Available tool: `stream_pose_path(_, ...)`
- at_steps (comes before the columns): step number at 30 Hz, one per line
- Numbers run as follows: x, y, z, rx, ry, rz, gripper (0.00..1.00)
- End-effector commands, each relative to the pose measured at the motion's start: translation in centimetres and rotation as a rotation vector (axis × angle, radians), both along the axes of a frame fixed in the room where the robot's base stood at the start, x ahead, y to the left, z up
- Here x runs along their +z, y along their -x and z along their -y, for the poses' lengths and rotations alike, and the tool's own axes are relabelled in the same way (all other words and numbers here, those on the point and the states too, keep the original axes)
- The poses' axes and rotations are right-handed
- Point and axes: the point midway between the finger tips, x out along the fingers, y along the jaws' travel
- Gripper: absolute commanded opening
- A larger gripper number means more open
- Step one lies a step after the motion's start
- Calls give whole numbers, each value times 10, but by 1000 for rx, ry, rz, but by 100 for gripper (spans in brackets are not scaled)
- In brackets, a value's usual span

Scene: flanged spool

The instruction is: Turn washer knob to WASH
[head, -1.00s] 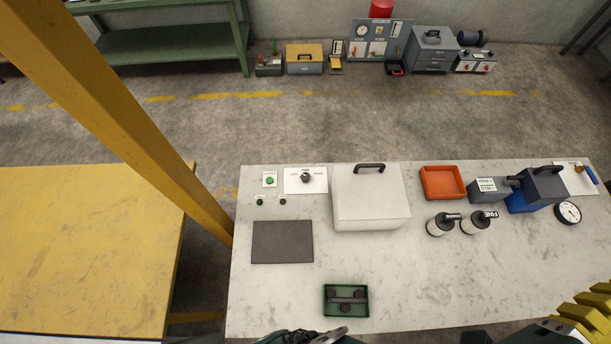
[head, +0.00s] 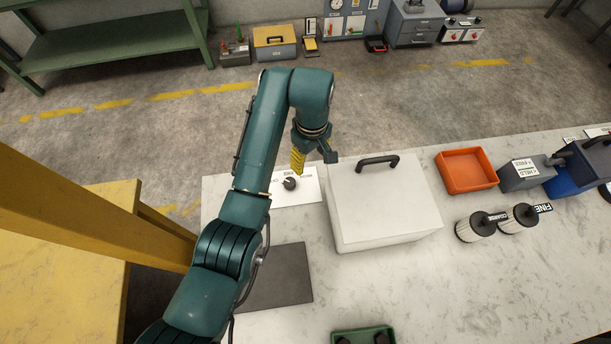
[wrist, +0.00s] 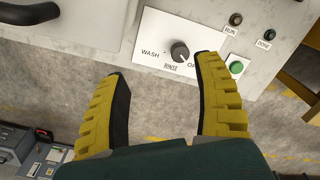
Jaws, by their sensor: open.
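The washer knob (head: 290,183) is small, round and dark, on a white panel (head: 309,186) on the bench. It also shows in the wrist view (wrist: 180,52), with WASH to its left, RINSE below and a partly covered OFF label to its right. I cannot tell for certain which label its pointer faces. My gripper (head: 313,165) hangs over the panel's far side, near the knob. In the wrist view my gripper (wrist: 164,70) shows two yellow-backed fingers spread wide, empty. The knob lies just beyond the gap between the tips, apart from both.
A white lidded box (head: 383,205) with a dark handle stands right of the panel. A green button (wrist: 236,67) and the RUN (wrist: 235,19) and DONE (wrist: 269,34) indicators sit beside it. A grey mat (head: 275,277) lies in front. An orange tray (head: 467,171) is farther right.

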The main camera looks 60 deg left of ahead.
Motion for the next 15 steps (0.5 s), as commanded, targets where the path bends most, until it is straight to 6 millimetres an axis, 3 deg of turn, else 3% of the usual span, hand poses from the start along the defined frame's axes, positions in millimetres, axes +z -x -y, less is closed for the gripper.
stream_pose_path(1, -20, 16, -25, 56, -13, 12, 68)
stream_pose_path(5, -26, 41, -53, 127, -24, 20, 68)
stream_pose_path(10, -36, 45, -55, 135, -21, 18, 68)
stream_pose_path(15, -75, 46, -54, 134, -18, 15, 68)
